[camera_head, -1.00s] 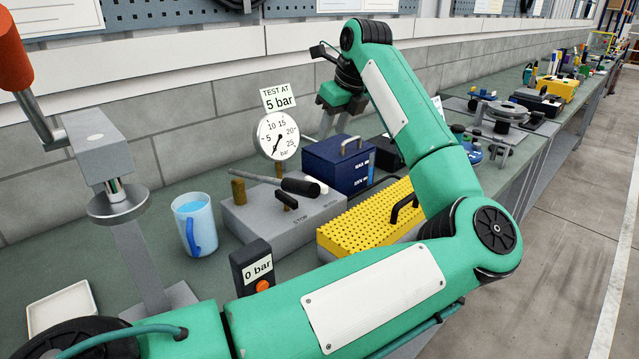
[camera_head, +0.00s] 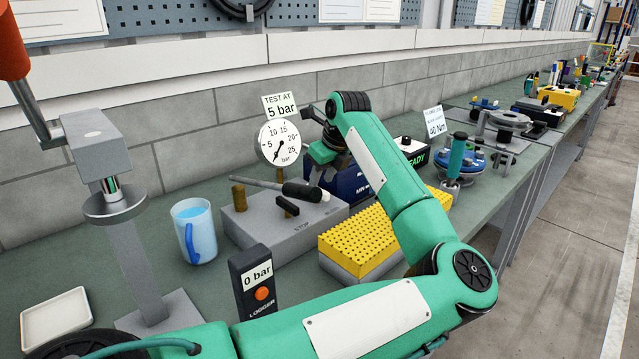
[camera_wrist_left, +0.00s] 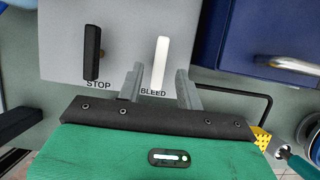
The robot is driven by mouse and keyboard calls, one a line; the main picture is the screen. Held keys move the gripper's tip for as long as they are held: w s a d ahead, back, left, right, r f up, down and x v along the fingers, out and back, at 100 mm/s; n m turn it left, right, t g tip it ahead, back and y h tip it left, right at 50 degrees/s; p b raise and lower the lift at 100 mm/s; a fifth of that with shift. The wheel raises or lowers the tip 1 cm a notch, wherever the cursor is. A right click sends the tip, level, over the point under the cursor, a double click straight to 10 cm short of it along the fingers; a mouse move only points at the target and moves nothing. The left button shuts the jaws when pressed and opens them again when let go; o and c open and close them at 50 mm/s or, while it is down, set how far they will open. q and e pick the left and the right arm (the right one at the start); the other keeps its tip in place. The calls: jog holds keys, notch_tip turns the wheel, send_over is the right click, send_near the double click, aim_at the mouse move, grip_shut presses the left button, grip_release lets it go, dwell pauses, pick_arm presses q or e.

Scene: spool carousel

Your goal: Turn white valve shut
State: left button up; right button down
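The white valve lever (camera_wrist_left: 161,62) stands on the grey block (camera_wrist_left: 130,20) just above the word BLEED in the left wrist view. A black lever (camera_wrist_left: 92,52) marked STOP stands to its left. My left gripper (camera_wrist_left: 160,86) is open, its fingers on either side of the white lever's lower end, with gaps on both sides and nothing held. In the head view the gripper (camera_head: 315,174) is over the right part of the block (camera_head: 300,238). There only a white end (camera_head: 326,196) shows by the black pump handle (camera_head: 300,191). My right gripper is not in view.
A gauge (camera_head: 280,142) under a "TEST AT 5 bar" sign stands behind the block. A logger (camera_head: 256,280) reads 0 bar. A blue box (camera_head: 350,185) and a yellow studded block (camera_head: 368,222) are close to my left arm. A blue mug (camera_head: 196,230) stands left.

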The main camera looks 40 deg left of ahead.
pick_arm(q)
jog(key=x, duration=0.2)
jog(key=shift+a+f, duration=0.2)
jog(key=shift+f, duration=0.25)
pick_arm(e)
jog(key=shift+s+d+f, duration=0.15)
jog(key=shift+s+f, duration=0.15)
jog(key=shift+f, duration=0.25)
pick_arm(q)
jog(key=shift+c, duration=0.3)
jog(key=c, duration=0.7)
grip_shut()
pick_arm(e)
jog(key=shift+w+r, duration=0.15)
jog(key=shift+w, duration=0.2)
